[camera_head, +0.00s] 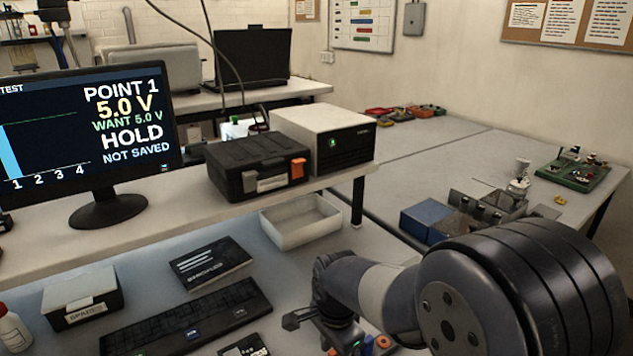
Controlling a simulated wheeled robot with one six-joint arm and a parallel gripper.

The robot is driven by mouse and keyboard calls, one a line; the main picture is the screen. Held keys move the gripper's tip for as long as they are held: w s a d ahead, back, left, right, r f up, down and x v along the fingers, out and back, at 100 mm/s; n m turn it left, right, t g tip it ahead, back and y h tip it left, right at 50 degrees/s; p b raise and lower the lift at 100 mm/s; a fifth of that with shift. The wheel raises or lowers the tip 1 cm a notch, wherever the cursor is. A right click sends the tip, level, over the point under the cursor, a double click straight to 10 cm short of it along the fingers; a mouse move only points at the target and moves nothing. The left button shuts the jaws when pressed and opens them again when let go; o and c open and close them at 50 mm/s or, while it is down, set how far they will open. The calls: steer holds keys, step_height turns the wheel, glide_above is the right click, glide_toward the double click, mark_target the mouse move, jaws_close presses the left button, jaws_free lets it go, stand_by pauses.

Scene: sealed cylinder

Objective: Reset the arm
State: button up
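My arm reaches in from the lower right, with a large dark round joint in front. Its far end, with my gripper (308,322), is low in the middle, to the right of the black keyboard (190,318). The fingers are small and partly hidden by my wrist, so I cannot tell whether they are open or shut. A small device with blue and orange knobs (381,342) shows just below my wrist, partly cut off by my arm. The monitor (90,130) at the left reads POINT 1, 5.0 V, WANT 5.0 V, HOLD, NOT SAVED.
A white tray (300,226) and a dark booklet (212,262) lie behind my gripper. A black case (257,170) and a white box unit (322,140) stand on the raised shelf.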

step_height(320, 180, down, 2)
steer(key=shift+f, duration=0.1)
step_height(320, 180, up, 7)
steer(key=p, duration=0.5)
